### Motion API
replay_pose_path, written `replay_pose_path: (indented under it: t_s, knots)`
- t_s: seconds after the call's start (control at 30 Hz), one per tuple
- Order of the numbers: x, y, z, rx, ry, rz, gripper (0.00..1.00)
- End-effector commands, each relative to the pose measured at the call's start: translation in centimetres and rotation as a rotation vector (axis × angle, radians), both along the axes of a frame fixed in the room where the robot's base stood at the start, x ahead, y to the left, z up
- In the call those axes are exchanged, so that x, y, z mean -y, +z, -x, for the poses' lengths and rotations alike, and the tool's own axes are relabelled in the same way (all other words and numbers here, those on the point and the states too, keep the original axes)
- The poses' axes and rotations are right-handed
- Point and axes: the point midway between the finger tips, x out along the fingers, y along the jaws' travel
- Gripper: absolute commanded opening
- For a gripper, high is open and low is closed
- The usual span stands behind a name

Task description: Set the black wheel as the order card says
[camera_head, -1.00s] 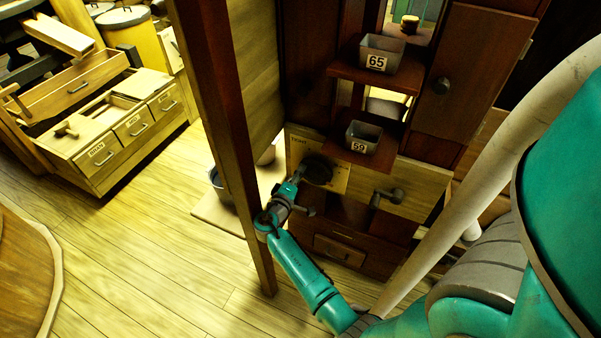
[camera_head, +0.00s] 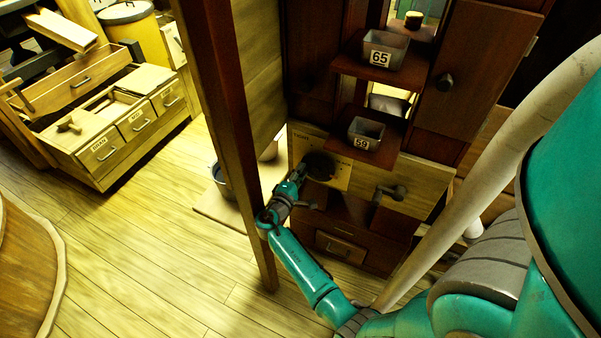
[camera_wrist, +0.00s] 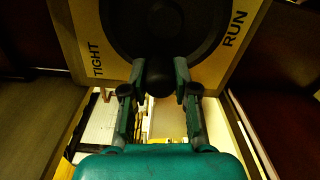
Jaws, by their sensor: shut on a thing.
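The black wheel (camera_head: 319,166) is set on a pale panel (camera_head: 343,183) on the front of the dark wooden cabinet. In the wrist view the wheel (camera_wrist: 165,22) fills the top, with "TIGHT" on the panel at its left and "RUN" at its right. My gripper (camera_wrist: 160,80) is shut on the wheel's round black knob (camera_wrist: 159,78), with a finger on each side. In the head view my gripper (camera_head: 300,172) reaches the wheel's lower left, and its fingers are small there. I cannot make out an order card in these frames.
A dark crank handle (camera_head: 390,194) sticks out right of the wheel. Bins marked 65 (camera_head: 380,58) and 59 (camera_head: 363,143) stand on shelves above. A wooden post (camera_head: 228,130) stands close left of my arm. Open floor (camera_head: 150,240) lies left.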

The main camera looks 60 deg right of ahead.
Motion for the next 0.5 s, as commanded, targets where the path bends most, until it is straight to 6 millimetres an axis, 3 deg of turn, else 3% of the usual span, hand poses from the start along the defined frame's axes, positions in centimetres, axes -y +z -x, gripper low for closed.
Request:
replay_pose_path:
  t_s: [0.17,0.2,0.3,0.5]
  knots:
    - [-0.06,-0.20,0.01,-0.002,0.001,-0.003,0.00]
    - [-0.06,-0.20,0.01,-0.001,0.001,-0.003,0.33]
    - [-0.05,-0.19,0.02,-0.001,0.001,-0.003,0.54]
    - [-0.03,-0.12,0.01,0.000,0.001,-0.002,0.54]
